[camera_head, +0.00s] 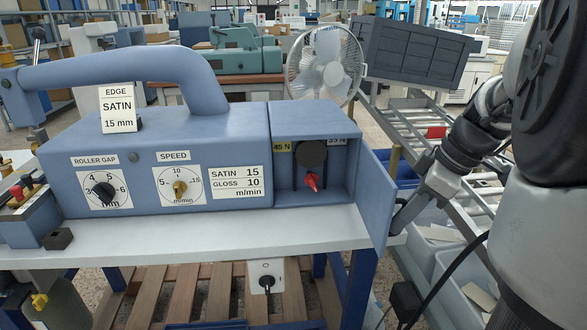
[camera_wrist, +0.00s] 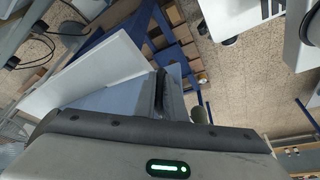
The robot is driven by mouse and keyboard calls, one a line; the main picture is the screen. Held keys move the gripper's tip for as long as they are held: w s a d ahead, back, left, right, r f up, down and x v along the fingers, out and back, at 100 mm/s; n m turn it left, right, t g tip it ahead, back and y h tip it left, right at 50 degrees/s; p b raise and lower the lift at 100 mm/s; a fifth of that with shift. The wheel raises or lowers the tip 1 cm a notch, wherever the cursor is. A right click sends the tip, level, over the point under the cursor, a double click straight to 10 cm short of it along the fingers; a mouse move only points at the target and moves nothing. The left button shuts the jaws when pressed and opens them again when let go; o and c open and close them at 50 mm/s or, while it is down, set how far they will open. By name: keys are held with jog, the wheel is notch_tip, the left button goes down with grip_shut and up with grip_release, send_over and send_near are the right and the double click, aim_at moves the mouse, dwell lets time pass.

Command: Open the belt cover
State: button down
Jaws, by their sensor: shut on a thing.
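The belt cover (camera_head: 375,205) is the blue panel at the right end of the blue machine. It stands swung out from the compartment (camera_head: 325,165), whose inside shows a dark round knob (camera_head: 312,153) and a red pointer (camera_head: 312,181). My gripper (camera_head: 402,213) is at the cover's outer right side, low down, and is shut on it. The exact grip point is hidden behind the panel. In the wrist view a blue panel (camera_wrist: 118,100) lies beside a dark finger, at the middle of the picture.
The machine body (camera_head: 235,140) sits on a white-topped table (camera_head: 215,240) with blue legs. A satin label card (camera_head: 118,108) stands on top. To the right are a roller rack (camera_head: 425,130) and pale bins (camera_head: 460,275). A fan (camera_head: 325,65) stands behind.

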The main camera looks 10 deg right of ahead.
jog(key=shift+w+d+n+g, duration=0.25)
jog(key=shift+d+n, duration=0.35)
jog(key=shift+d, duration=0.35)
jog(key=shift+w+d+n+g, duration=0.15)
jog(key=shift+w+d+n, duration=0.1)
jog(key=shift+d+n, duration=0.55)
jog(key=shift+d, duration=0.2)
jog(key=c, duration=1.8)
grip_release()
jog(key=shift+c, duration=0.2)
jog(key=p+v, duration=0.4)
jog(key=v, duration=1.3)
jog(key=shift+d, duration=0.3)
jog(key=shift+r, duration=0.1)
